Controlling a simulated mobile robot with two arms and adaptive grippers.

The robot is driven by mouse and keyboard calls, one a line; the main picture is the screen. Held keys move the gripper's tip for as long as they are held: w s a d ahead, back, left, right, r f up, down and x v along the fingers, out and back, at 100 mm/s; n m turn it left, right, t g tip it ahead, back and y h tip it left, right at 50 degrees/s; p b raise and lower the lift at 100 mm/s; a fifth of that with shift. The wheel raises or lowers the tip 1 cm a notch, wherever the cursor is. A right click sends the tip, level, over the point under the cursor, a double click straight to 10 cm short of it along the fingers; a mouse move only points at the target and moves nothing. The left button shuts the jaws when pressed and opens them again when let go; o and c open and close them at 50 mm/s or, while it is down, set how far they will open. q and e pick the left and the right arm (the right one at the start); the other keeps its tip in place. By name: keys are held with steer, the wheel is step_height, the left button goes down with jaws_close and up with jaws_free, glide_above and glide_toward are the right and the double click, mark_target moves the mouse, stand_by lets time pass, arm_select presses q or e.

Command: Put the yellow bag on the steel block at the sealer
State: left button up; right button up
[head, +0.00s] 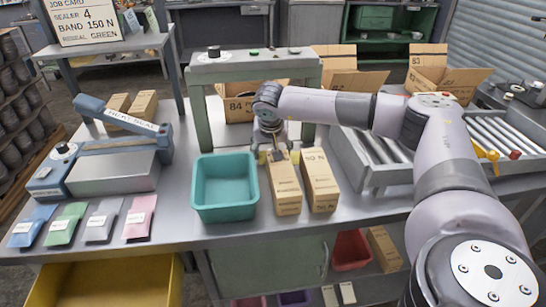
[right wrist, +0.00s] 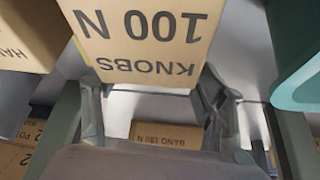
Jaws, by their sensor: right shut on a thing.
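The sealer (head: 62,165) stands at the left of the bench, its arm marked HEAT SEAL (head: 122,116) raised. The steel block (head: 112,173) in front of that arm is bare on top. A blue bag (head: 32,226), green bag (head: 66,224), grey bag (head: 102,220) and pink bag (head: 140,217) lie in a row in front of it. I see no yellow bag. My right gripper (head: 275,155) is shut on the top of a carton (head: 284,190), marked KNOBS 100 N in the right wrist view (right wrist: 140,30). My left gripper is out of view.
A teal bin (head: 224,213) stands just left of the held carton, and another carton (head: 321,182) close on its right. A green frame (head: 200,115) stands behind, and a roller tray (head: 372,175) is at right. A yellow bin (head: 110,285) is below the bench.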

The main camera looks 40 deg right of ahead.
steer(key=c, duration=0.7)
step_height(320, 180, up, 10)
steer(key=shift+r+b, duration=0.1)
steer(key=shift+b, duration=0.4)
